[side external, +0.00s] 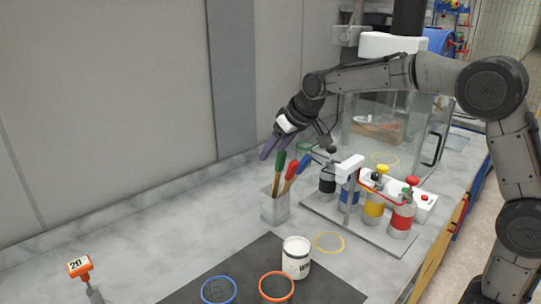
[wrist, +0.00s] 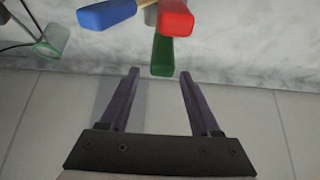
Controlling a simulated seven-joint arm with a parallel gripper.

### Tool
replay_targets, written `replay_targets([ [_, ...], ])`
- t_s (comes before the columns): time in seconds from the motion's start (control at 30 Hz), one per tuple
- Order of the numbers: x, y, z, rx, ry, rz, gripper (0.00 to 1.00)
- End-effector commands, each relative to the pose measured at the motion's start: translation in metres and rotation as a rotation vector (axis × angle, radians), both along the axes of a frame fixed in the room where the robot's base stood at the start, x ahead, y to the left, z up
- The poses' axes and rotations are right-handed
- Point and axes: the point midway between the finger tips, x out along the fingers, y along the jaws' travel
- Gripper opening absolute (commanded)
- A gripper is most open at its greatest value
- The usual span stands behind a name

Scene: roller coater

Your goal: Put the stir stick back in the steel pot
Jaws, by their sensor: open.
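The steel pot (side external: 274,208) stands on the grey marbled counter. Sticks with green (side external: 279,162), red (side external: 291,169) and blue (side external: 304,163) handles lean out of its top; I cannot tell which one is the task's stir stick. My gripper (side external: 272,150) is open and empty, with purple fingers, just above and left of the handles. In the wrist view, the green handle end (wrist: 162,56) lies just beyond the gap between my fingertips (wrist: 158,74). The red (wrist: 175,20) and blue (wrist: 106,14) handles are farther up.
A rack of several coloured cylinders (side external: 374,208) stands right of the pot. A white can (side external: 296,258) is in front, near blue (side external: 219,290), orange (side external: 276,287) and yellow (side external: 329,242) rings. An orange tag marked 20 (side external: 79,266) stands front left. The left counter is clear.

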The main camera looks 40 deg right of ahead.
Motion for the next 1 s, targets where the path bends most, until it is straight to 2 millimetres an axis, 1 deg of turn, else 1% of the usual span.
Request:
replay_targets([
  [0.03,-0.007,0.000,0.012,-0.001,-0.007,-0.001,0.64],
  [0.1,-0.016,0.000,0.025,-0.001,-0.007,-0.001,0.64],
  [0.33,-0.042,0.000,0.063,-0.001,-0.004,-0.001,0.64],
  [0.5,-0.054,0.000,0.079,-0.001,-0.002,-0.001,0.64],
  [0.77,-0.060,0.002,0.089,0.000,-0.009,0.002,0.64],
  [0.83,-0.065,0.004,0.101,-0.003,-0.035,0.006,0.64],
  [0.87,-0.069,0.005,0.108,-0.003,-0.050,0.008,0.64],
  [0.93,-0.087,0.009,0.119,-0.006,-0.073,0.015,0.64],
  [0.97,-0.098,0.011,0.122,-0.007,-0.080,0.018,0.64],
  [1.0,-0.115,0.013,0.126,-0.008,-0.087,0.022,0.64],
])
